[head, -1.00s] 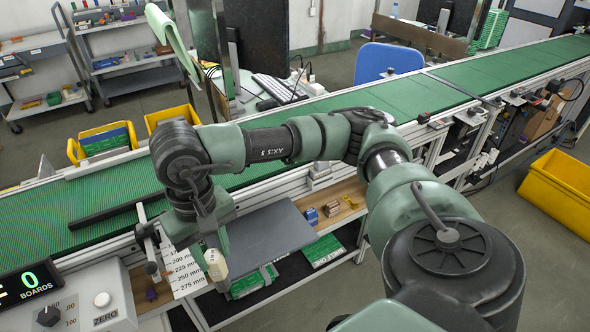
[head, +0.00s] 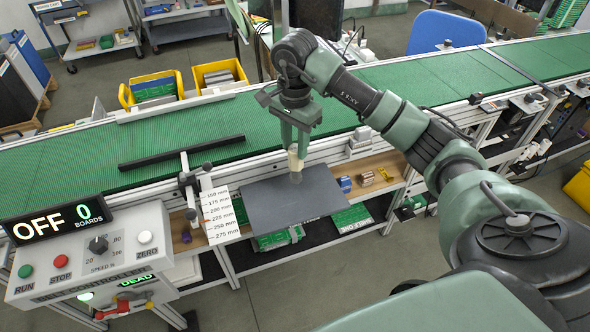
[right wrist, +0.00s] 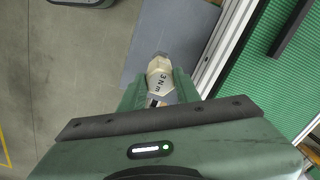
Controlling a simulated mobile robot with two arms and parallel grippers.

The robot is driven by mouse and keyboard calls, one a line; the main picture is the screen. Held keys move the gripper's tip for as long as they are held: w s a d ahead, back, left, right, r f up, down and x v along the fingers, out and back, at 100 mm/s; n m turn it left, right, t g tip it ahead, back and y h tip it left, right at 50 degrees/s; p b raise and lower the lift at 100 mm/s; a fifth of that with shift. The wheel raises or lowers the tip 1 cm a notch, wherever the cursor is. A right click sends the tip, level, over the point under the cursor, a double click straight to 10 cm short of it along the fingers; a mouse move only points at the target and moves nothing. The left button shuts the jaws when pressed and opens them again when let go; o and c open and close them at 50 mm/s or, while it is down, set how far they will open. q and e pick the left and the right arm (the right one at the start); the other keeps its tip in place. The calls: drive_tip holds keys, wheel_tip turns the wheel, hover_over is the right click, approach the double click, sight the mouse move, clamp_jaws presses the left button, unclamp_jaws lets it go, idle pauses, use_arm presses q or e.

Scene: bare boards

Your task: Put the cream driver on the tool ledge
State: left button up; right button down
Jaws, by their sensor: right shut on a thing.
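The cream driver (head: 293,158) is in my right gripper (head: 298,148), which is shut on it. It hangs roughly upright over the dark grey plate (head: 320,203) on the front ledge. The wooden ledge (head: 395,162) runs along the front of the conveyor. My left gripper is not in view.
A blue item (head: 345,184) and a brown item (head: 367,179) lie on the ledge right of the plate. A ruler card (head: 220,215) and a clamp post (head: 188,185) stand left. The controller box (head: 95,250) is at front left. The green conveyor (head: 225,125) runs behind.

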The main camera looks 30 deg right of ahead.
sight(295, 170)
wheel_tip(295, 170, down, 5)
drive_tip(key=shift+r+p, duration=0.15)
drive_tip(key=shift+p, duration=0.25)
wheel_tip(295, 170, down, 4)
drive_tip(key=shift+p, duration=0.55)
drive_tip(key=shift+f, duration=0.3)
drive_tip(key=c, duration=1)
unclamp_jaws()
